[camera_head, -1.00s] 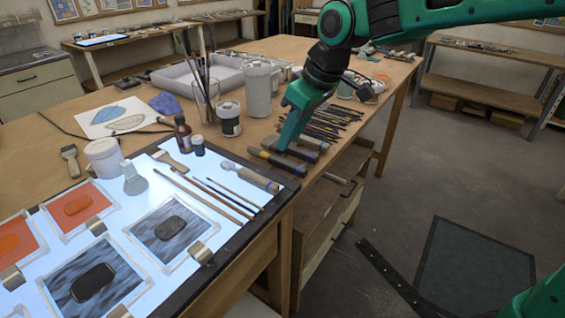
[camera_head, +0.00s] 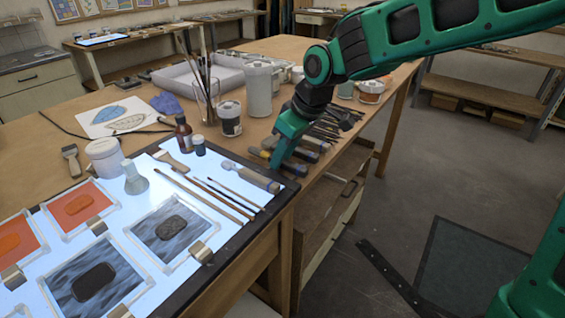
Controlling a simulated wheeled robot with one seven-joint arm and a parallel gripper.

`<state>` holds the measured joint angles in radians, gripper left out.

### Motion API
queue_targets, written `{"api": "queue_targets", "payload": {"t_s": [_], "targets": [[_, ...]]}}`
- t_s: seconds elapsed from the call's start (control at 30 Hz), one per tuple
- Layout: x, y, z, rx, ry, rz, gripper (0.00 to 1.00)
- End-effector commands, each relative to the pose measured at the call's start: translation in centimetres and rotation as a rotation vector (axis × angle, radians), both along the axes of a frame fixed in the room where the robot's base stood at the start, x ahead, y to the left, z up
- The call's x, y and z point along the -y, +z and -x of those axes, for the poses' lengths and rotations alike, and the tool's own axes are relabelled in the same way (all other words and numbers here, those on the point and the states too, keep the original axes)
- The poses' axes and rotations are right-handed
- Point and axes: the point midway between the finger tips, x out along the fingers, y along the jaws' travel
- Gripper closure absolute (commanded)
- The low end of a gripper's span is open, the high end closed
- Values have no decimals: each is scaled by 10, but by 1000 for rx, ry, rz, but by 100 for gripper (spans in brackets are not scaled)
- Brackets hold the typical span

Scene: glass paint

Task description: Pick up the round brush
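Several slim brushes lie side by side on the lit panel (camera_head: 190,243): a long wooden-handled one (camera_head: 205,194), and a thinner dark-tipped one (camera_head: 235,196) to its right. I cannot tell for sure which is the round brush. A thick-handled tool (camera_head: 258,179) with a pale head lies just behind them, near the panel's dark edge. My gripper (camera_head: 276,166) points down just behind this tool's handle end, close to the panel's far right corner. I see it side-on, and whether its fingers are apart is hidden. Nothing is visible in it.
A small dark-capped bottle (camera_head: 199,145), a brown bottle (camera_head: 184,134) and a glass stopper-like piece (camera_head: 135,178) stand left of the brushes. Framed glass panes (camera_head: 172,230) lie in front. Many dark sticks (camera_head: 325,130) and tools lie behind my gripper.

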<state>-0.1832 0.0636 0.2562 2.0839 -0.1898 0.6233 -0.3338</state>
Motion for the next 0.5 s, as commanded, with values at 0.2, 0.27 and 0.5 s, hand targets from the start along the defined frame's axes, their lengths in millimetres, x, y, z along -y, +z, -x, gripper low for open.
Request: {"api": "queue_targets", "payload": {"t_s": [0.2, 0.27, 0.5], "targets": [[0, -1, 0, 0, 0, 0, 73], [0, -1, 0, 0, 0, 0, 73], [0, -4, 0, -1, 0, 1, 73]]}}
